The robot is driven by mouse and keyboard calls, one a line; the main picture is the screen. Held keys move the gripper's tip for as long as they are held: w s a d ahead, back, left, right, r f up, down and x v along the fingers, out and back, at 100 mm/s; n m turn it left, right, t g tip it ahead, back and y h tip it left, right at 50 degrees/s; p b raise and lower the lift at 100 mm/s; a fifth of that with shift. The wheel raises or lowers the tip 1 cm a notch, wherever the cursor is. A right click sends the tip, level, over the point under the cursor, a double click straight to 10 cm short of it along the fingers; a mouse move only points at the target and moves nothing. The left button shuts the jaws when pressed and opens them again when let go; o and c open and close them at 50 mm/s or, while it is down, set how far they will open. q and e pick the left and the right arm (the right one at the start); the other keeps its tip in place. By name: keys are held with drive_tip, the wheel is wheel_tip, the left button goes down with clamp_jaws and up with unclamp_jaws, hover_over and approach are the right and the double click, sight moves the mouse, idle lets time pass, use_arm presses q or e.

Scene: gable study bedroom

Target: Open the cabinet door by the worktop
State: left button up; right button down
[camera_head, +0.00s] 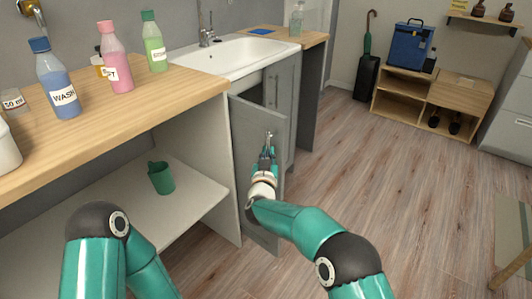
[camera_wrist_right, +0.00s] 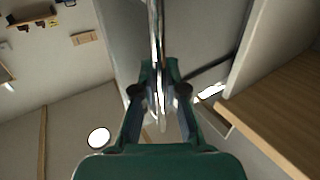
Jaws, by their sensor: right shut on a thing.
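The grey cabinet door (camera_head: 247,125) hangs under the sink (camera_head: 240,55), beside the worktop (camera_head: 160,95). It stands ajar, with a dark gap showing above its top edge. My right gripper (camera_head: 268,148) is at the door's outer part, shut on the slim metal door handle (camera_wrist_right: 157,35). In the right wrist view, the handle runs between the fingers of my right gripper (camera_wrist_right: 160,95). My arm covers part of the door's lower half. My left gripper is out of view; only part of my left arm shows at the bottom left.
Blue, pink and green bottles (camera_head: 115,60) stand on the worktop. A green cup (camera_head: 161,177) sits on the shelf below it. The wooden floor (camera_head: 380,180) right of the door is clear. A low wooden shelf unit (camera_head: 402,86) stands at the back.

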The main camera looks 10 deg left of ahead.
drive_tip(key=shift+a+r, duration=0.1)
drive_tip(key=shift+a, duration=0.05)
drive_tip(key=c, duration=1.2)
unclamp_jaws()
drive_tip(key=shift+s, duration=0.2)
drive_tip(key=s, duration=1.1)
drive_tip(key=shift+s+d, duration=0.2)
drive_tip(key=shift+s, duration=0.15)
